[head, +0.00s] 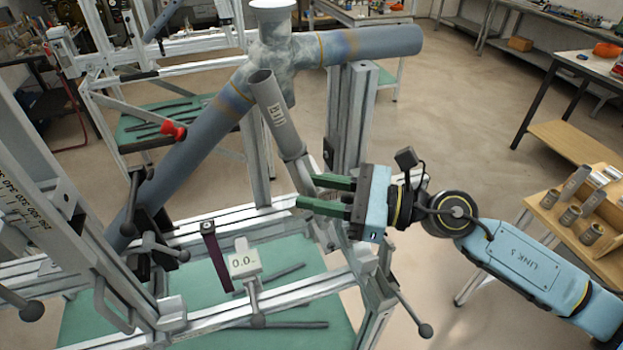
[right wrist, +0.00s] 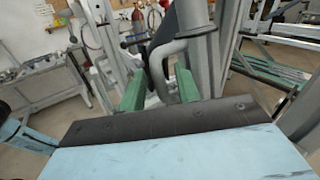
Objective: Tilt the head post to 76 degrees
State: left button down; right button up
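A thick upright grey post (head: 352,115) stands on the frame jig (head: 215,222), just behind my right gripper; it looks like the head post, but no label confirms this. A shorter grey tube (head: 278,115) with a printed mark leans to its left. My right gripper (head: 306,190) has two green fingers spread apart, pointing left near the foot of the tube. In the right wrist view, a curved grey handle (right wrist: 160,62) shows between or just beyond the fingertips; contact is unclear. My left gripper is not visible.
Large blue-grey pipes (head: 372,45) join above the jig. A wooden rack (head: 585,205) with tube pieces stands at the right. The floor between is clear.

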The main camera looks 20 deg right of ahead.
jog(key=shift+w+a, duration=0.25)
jog(key=shift+a, duration=0.3)
grip_shut()
